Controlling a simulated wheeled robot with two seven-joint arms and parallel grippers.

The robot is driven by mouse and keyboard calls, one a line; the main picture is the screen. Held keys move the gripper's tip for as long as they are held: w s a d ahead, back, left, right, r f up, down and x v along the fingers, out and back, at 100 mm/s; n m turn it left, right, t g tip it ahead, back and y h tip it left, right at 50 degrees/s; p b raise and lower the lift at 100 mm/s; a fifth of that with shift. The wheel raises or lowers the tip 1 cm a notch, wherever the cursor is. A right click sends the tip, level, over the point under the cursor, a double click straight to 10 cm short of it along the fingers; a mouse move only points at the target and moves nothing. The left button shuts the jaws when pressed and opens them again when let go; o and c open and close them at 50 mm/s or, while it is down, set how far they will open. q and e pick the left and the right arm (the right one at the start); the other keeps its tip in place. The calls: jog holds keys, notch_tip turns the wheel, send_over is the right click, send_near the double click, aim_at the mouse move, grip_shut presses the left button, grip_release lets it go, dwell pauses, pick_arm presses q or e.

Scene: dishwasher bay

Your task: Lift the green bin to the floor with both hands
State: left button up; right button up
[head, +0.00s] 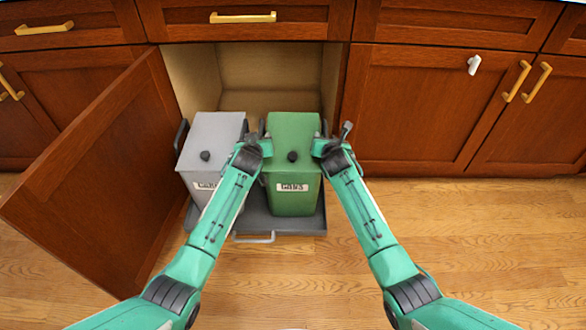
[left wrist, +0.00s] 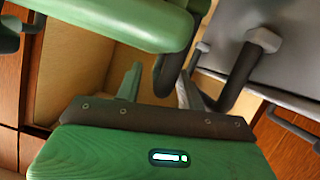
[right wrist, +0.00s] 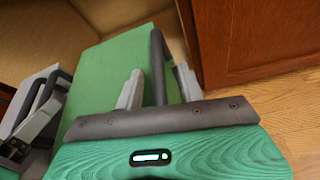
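The green bin (head: 293,198) stands upright on a dark pull-out tray (head: 312,222), with a label on its front and a dark knob on its lid. My left gripper (head: 258,140) is at its left side. In the left wrist view the bin's dark side handle (left wrist: 163,78) passes between my open fingers. My right gripper (head: 334,140) is at its right side. In the right wrist view the right handle (right wrist: 158,62) lies between my open fingers, with gaps visible. My grippers partly hide both handles in the head view.
A grey bin (head: 209,135) stands close on the left on the same tray, its dark handle (left wrist: 240,78) near my left gripper. The open cabinet door (head: 105,175) is at left. Wooden floor (head: 500,240) is clear at right and in front.

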pick_arm(q)
grip_shut()
pick_arm(e)
grip_shut()
pick_arm(q)
jog(key=shift+r, duration=0.2)
pick_arm(e)
jog(key=shift+r, duration=0.2)
